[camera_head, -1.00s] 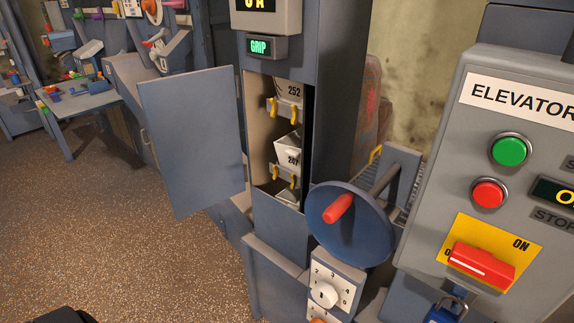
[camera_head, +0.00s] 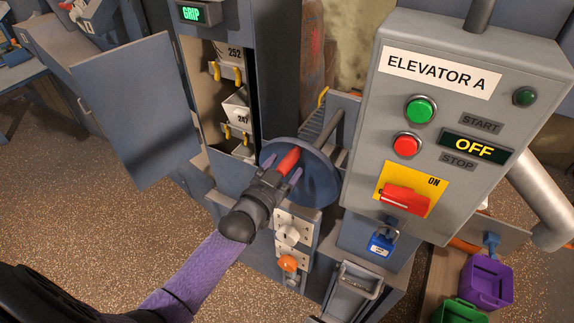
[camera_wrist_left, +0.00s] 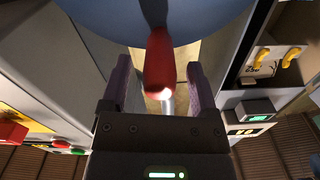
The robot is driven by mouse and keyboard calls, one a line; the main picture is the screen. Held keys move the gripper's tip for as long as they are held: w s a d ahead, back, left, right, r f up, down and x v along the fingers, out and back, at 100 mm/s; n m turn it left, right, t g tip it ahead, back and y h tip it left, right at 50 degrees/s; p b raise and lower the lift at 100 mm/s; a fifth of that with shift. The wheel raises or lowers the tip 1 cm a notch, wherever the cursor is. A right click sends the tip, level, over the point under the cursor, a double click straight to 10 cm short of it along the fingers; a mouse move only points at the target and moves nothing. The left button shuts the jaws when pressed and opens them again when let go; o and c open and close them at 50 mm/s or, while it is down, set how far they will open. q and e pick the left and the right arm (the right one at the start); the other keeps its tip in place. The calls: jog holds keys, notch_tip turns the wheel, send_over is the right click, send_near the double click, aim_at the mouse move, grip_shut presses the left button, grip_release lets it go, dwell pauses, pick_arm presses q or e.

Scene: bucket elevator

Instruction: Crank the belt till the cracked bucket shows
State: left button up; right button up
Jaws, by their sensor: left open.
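The blue crank wheel (camera_head: 322,180) has a red handle (camera_head: 289,160). My left gripper (camera_head: 281,176) is open at the handle, with its fingers on either side. In the left wrist view the red handle (camera_wrist_left: 160,65) stands between the two parted fingers (camera_wrist_left: 161,88), with gaps at both sides. Behind the open hatch, bucket 252 (camera_head: 233,62) shows above bucket 247 (camera_head: 237,108), on yellow clips. Part of a lower bucket shows at the opening's bottom. I cannot make out a crack at this size. My right gripper is not in view.
The open hatch door (camera_head: 135,110) swings out to the left. Purple (camera_head: 487,282) and green (camera_head: 460,312) bins stand lower right.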

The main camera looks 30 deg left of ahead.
pick_arm(q)
jog(key=shift+w, duration=0.9)
grip_shut()
dwell(0.8)
